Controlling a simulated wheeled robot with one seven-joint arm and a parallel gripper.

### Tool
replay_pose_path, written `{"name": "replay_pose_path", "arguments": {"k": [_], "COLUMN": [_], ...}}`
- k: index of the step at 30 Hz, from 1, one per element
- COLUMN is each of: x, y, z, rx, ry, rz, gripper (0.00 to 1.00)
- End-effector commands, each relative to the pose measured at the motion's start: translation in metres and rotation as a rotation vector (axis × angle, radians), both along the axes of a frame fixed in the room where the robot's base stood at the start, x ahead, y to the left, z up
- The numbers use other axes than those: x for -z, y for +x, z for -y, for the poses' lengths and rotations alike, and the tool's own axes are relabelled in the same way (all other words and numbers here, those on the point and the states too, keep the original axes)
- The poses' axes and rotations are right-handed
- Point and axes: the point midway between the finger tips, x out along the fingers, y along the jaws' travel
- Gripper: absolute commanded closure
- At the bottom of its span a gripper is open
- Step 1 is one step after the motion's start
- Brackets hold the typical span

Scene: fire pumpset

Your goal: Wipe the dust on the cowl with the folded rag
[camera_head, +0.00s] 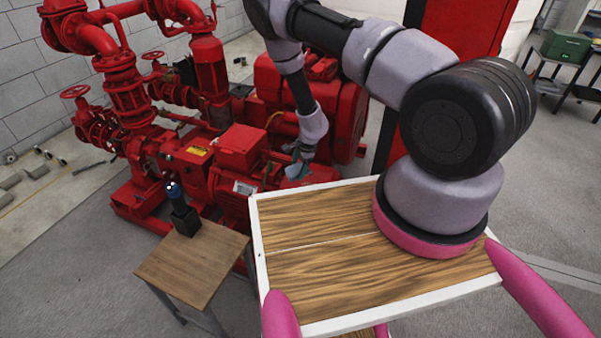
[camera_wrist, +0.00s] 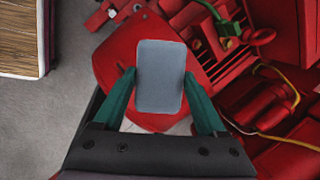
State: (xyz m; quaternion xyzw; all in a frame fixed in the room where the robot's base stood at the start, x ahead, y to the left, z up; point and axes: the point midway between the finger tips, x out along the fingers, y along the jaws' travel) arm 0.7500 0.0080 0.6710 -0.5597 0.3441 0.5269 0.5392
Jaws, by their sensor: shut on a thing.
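The folded rag is a flat grey-blue pad (camera_wrist: 160,78) between the teal fingers of my gripper (camera_wrist: 160,92). My gripper is shut on it. In the head view, my gripper (camera_head: 299,153) reaches down over the near end of the red pumpset, and the rag (camera_head: 293,171) shows small beneath it. The cowl, a rounded red cover (camera_wrist: 108,62), lies behind the rag in the wrist view; the rag hides its middle. I cannot tell whether the rag touches it. A pale patch (camera_wrist: 150,126) shows below the rag between the fingers; I cannot tell if it is dust.
The red motor (camera_head: 238,150) and pipework (camera_head: 125,85) stand to the left of my gripper. Yellow and green cables (camera_wrist: 285,90) run close by on the right in the wrist view. A small wooden table (camera_head: 195,265) holds a dark upright object (camera_head: 182,212).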

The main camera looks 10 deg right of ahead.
Motion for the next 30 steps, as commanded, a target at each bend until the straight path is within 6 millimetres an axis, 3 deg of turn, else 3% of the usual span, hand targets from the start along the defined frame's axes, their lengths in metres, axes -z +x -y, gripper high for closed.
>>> {"name": "replay_pose_path", "arguments": {"k": [8,24,30], "x": [0.004,0.054,0.064], "y": [0.001,0.016,0.019], "z": [0.001,0.012,0.014], "rx": [0.0,0.002,0.001], "ry": [-0.001,-0.011,-0.012], "rz": [0.0,0.007,0.009], "gripper": [0.7,0.7,0.7]}}
